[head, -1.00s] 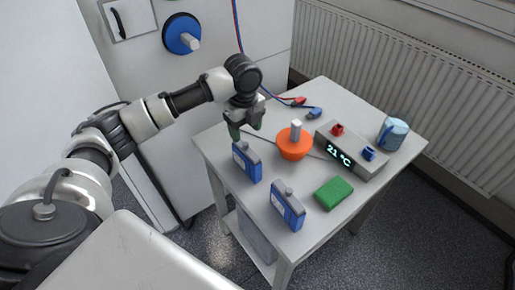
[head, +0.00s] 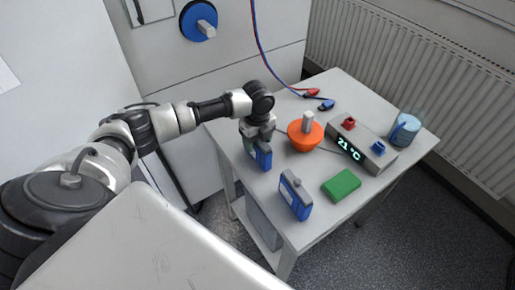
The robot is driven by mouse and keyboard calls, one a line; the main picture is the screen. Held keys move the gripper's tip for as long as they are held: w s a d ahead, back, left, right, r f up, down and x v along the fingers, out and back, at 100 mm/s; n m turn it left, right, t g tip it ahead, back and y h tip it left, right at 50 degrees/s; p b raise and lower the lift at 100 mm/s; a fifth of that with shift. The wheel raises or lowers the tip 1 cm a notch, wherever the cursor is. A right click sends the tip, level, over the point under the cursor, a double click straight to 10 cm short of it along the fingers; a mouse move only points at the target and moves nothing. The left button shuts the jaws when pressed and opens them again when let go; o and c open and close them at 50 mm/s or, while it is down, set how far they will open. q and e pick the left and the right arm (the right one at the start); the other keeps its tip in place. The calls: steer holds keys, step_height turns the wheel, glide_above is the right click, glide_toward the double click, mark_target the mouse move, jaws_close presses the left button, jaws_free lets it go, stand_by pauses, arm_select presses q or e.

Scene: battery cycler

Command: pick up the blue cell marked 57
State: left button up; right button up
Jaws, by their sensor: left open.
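Two blue cells with pale labels stand upright on the white table; their numbers are too small to read. The far-left cell (head: 264,159) is partly hidden by my left gripper (head: 256,143). The gripper is open and points down at the top of this cell, with a finger showing at its left side; I cannot tell whether it touches. The other cell (head: 295,197) stands nearer the front, apart from the gripper. My right gripper is not in view.
On the table (head: 235,160) are an orange knob-topped bowl shape (head: 305,135), a grey device reading 21 °C (head: 361,147), a green block (head: 341,186), a blue mug (head: 404,129), and red and blue clips (head: 318,98) on cables. A radiator (head: 420,65) lines the wall.

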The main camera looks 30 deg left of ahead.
arm_select(q)
jaws_close()
steer(key=shift+r, duration=0.1)
steer(key=shift+w, duration=0.1)
stand_by(0.3)
